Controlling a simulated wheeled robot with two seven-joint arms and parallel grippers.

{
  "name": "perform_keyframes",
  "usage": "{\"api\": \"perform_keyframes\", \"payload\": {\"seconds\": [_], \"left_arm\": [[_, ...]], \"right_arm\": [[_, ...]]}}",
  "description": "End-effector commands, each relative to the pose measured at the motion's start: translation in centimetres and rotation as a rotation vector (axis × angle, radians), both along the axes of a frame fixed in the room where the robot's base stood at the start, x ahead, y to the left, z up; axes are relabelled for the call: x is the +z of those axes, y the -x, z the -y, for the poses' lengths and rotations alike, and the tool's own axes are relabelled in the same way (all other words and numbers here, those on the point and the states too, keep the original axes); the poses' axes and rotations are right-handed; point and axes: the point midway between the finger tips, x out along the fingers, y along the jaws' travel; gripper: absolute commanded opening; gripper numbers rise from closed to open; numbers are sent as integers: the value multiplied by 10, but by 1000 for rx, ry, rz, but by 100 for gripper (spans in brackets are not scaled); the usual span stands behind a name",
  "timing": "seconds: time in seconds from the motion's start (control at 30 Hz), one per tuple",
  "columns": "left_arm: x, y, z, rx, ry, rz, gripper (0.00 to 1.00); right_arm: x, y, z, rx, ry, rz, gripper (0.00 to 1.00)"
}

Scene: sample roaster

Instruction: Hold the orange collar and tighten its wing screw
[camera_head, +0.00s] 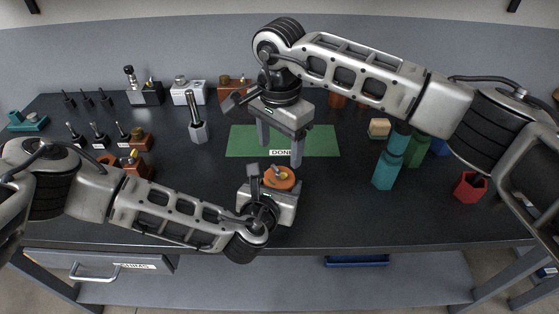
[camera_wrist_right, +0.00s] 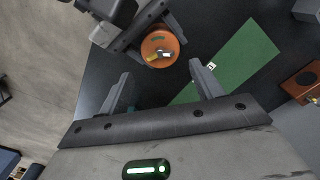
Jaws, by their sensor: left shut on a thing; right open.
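The orange collar (camera_head: 279,182) is a round disc at the front middle of the table in the head view. It also shows in the right wrist view (camera_wrist_right: 157,40). My left gripper (camera_head: 272,184) is shut on the collar and holds it from the near side. A small wing screw (camera_wrist_right: 153,57) with a yellow part and a bright metal part sits on the collar's face. My right gripper (camera_head: 281,152) points down above and behind the collar, open and empty. In the right wrist view its two fingertips (camera_wrist_right: 160,77) are spread apart, with the collar ahead of them.
A green mat marked DONE (camera_head: 242,143) lies just behind the collar. A grey post (camera_head: 198,128) stands to its left and a teal block (camera_head: 386,172) to its right. A red hexagonal cup (camera_head: 469,187) is further right. Several small tools and fixtures fill the table's left and back.

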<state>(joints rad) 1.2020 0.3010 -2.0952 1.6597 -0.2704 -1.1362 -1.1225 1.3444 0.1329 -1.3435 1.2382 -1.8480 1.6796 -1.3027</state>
Motion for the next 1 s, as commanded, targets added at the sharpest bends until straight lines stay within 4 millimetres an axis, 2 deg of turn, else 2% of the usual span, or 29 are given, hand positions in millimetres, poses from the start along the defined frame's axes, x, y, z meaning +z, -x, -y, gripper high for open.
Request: {"api": "perform_keyframes", "payload": {"seconds": [0.1, 0.3, 0.67, 0.77, 0.83, 0.87, 1.0], "left_arm": [[0, 0, 0, 1, -1, 0, 30], [0, 0, 0, 1, -2, -1, 30], [0, 0, 0, 1, -2, -1, 30], [0, 0, 0, 1, -2, -1, 30], [0, 0, 0, 1, -2, -1, 30], [0, 0, 0, 1, -2, -1, 30], [0, 0, 0, 1, -2, -1, 30]], "right_arm": [[-23, 1, 0, -2, 0, -3, 65], [-45, 0, 0, -1, 0, 0, 65], [-51, 0, 0, -1, -1, 1, 65], [-51, 0, 0, -1, -1, 1, 43], [-51, 0, 0, -1, -1, 1, 24], [-51, 0, 0, -1, -1, 1, 20], [-50, 0, 0, -2, -1, 1, 20]]}}
